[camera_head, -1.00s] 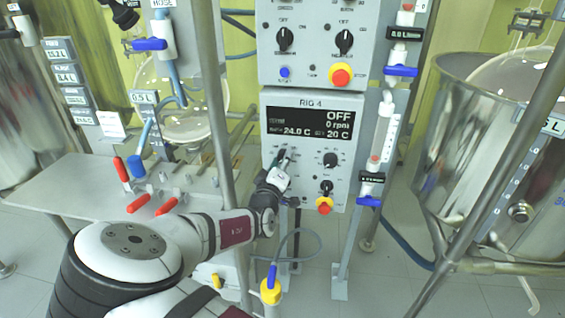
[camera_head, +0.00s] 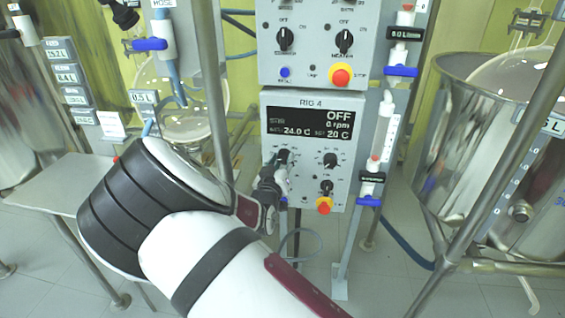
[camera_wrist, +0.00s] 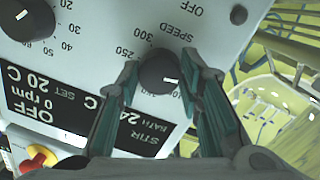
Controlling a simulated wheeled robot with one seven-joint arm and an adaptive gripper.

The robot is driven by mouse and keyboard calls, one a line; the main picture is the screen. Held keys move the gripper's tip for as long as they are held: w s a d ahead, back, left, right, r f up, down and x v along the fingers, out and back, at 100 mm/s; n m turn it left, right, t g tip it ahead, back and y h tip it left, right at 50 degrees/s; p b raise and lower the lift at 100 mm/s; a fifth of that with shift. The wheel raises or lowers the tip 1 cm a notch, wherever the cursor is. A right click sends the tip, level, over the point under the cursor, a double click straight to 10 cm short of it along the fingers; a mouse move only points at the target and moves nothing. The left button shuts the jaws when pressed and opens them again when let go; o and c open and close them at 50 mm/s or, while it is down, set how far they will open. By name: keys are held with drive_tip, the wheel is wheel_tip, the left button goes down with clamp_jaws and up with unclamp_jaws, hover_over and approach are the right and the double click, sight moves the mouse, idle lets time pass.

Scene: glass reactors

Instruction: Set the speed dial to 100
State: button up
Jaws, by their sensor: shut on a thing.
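The speed dial (camera_wrist: 157,72) is a dark round knob with a white pointer mark, seen upside down in the wrist view. Numbers such as 250 and 300 ring it, under the word SPEED. My gripper (camera_wrist: 159,68) has one finger on each side of the knob and is shut on it. In the head view my gripper (camera_head: 276,170) is at the left dial of the RIG 4 panel (camera_head: 345,190) and hides part of it. The mark points to the lower right in the wrist view; I cannot read its number. The display (camera_head: 310,123) reads OFF, 0 rpm, 24.0 C and 20 C.
A second dial (camera_head: 330,160) sits right of the speed dial. A metal post (camera_head: 215,100) stands just left of the panel. A steel vessel (camera_head: 470,150) is at the right.

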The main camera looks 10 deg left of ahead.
drive_tip(key=m+b, duration=0.1)
drive_tip(key=m, duration=0.4)
drive_tip(key=shift+y+b, duration=0.3)
drive_tip(key=m+b, duration=0.3)
drive_tip(key=m, duration=0.2)
drive_tip(key=shift+y, duration=0.3)
drive_tip(key=shift+m+b, duration=0.3)
drive_tip(key=shift+b, duration=0.05)
drive_tip(key=o, duration=1.2)
drive_tip(key=shift+c, duration=0.2)
drive_tip(key=shift+s, duration=0.1)
drive_tip(key=s+r, duration=0.1)
drive_tip(key=s, duration=1)
drive_tip(key=shift+s+a, duration=0.25)
drive_tip(key=shift+s, duration=0.15)
